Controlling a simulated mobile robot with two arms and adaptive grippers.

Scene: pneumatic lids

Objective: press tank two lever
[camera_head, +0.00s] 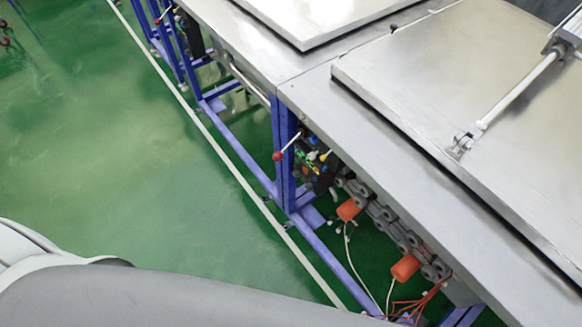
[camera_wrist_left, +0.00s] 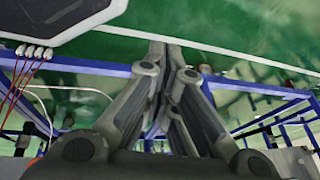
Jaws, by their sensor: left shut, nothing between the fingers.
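A lever with a red ball knob (camera_head: 278,156) sticks out from a dark valve block (camera_head: 310,168) on the blue frame below the nearer steel tank (camera_head: 440,90). A second lever with a red knob (camera_head: 159,20) is farther up the row, below the farther tank (camera_head: 240,45). No label shows which tank is two. My left gripper (camera_wrist_left: 168,50) shows in the left wrist view with its fingers together and nothing between them. No lever is visible at its tips, and the head view does not show it. My right gripper is not in view.
Blue frame legs and rails (camera_head: 284,150) run along the tank fronts. Orange valve actuators (camera_head: 405,268) and hoses hang under the near tank. Green floor (camera_head: 130,150) is open left of the white line. A grey arm link of mine covers the bottom left.

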